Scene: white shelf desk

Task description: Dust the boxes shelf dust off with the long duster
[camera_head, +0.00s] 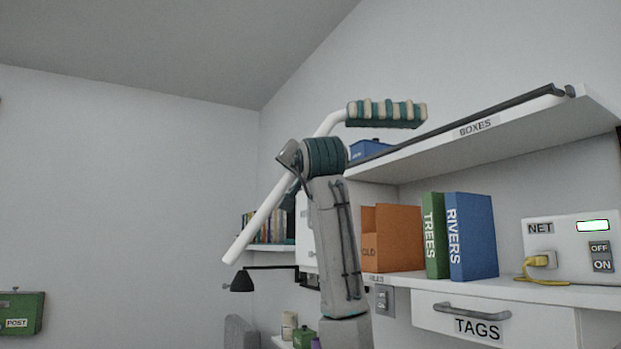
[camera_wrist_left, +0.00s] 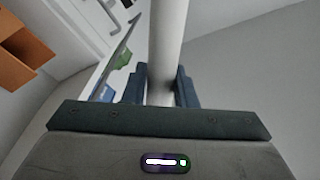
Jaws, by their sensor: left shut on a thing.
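The long duster has a white bent handle (camera_head: 258,222) and a teal and cream striped head (camera_head: 386,113). My left gripper (camera_head: 291,188) is shut on the handle, mostly hidden behind my wrist. In the left wrist view the white handle (camera_wrist_left: 167,45) passes between the fingers (camera_wrist_left: 168,88). The duster head is raised near the left end of the boxes shelf (camera_head: 525,117), appearing above a blue box (camera_head: 368,149). I cannot tell whether it touches anything. No dust shows on the shelf; its top is seen nearly edge-on. My right gripper is out of view.
A dark rail (camera_head: 480,112) runs along the boxes shelf. Below stand an orange file holder (camera_head: 398,238), green and blue binders (camera_head: 470,236), and a white NET panel (camera_head: 566,240) with a yellow cable. A black lamp (camera_head: 240,282) is at left. The space left of the shelf is open.

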